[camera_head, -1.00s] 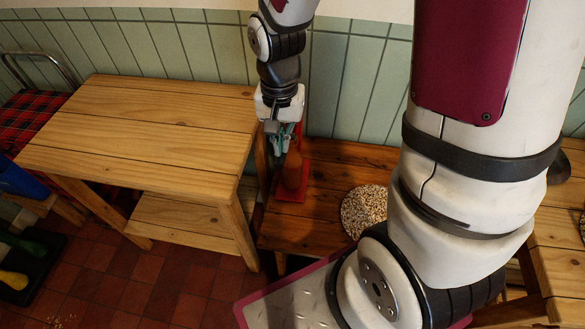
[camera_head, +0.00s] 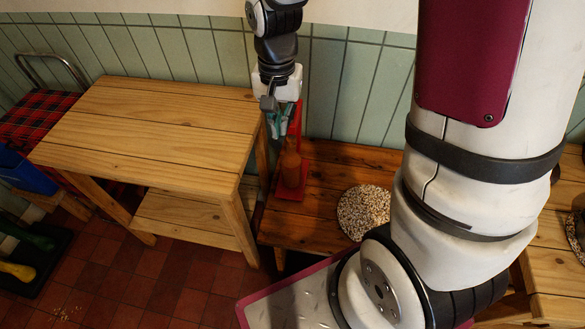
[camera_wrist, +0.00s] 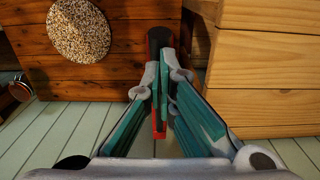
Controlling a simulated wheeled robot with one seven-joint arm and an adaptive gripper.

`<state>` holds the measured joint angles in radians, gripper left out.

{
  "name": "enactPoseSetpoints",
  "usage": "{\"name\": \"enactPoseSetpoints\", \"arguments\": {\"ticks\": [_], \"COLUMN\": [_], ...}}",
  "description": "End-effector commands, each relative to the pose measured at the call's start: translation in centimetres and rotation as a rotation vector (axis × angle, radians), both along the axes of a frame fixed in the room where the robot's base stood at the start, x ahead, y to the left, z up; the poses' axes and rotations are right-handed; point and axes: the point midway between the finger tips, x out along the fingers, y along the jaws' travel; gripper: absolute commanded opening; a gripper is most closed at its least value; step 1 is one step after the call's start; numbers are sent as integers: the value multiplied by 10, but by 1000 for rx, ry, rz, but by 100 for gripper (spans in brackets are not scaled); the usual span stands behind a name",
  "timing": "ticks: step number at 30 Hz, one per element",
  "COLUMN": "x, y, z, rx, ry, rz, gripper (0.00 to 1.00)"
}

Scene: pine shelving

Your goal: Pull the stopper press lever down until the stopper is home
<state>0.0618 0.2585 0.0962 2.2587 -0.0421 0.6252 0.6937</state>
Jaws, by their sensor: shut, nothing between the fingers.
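The stopper press stands on the dark bench, with a red base (camera_head: 290,193), a red upright (camera_head: 297,122) and a brown bottle (camera_head: 291,166). My gripper (camera_head: 277,131) is shut and empty at the top of the press, in front of the upright and above the bottle. In the wrist view my gripper (camera_wrist: 165,75) has its green-padded fingers together. Beyond the fingertips is a red part of the press with a dark end (camera_wrist: 160,36). The fingers hide much of it. I cannot make out the lever clearly, the stopper, or whether the fingers touch the press.
A pale pine table (camera_head: 150,120) stands higher, close to the left of the press. A round speckled mat (camera_head: 364,212) lies on the dark bench (camera_head: 330,165) to the right. The tiled wall (camera_head: 340,85) is close behind. Bare bench lies between press and mat.

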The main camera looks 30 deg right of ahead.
Motion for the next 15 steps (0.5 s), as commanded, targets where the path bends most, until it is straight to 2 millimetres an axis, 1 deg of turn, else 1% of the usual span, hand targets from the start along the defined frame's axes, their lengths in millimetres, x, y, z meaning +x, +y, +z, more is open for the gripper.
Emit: {"name": "enactPoseSetpoints", "arguments": {"ticks": [15], "x": [1], "y": [-1], "z": [29], "rx": [0], "ry": [0], "rz": [1], "gripper": [0]}}
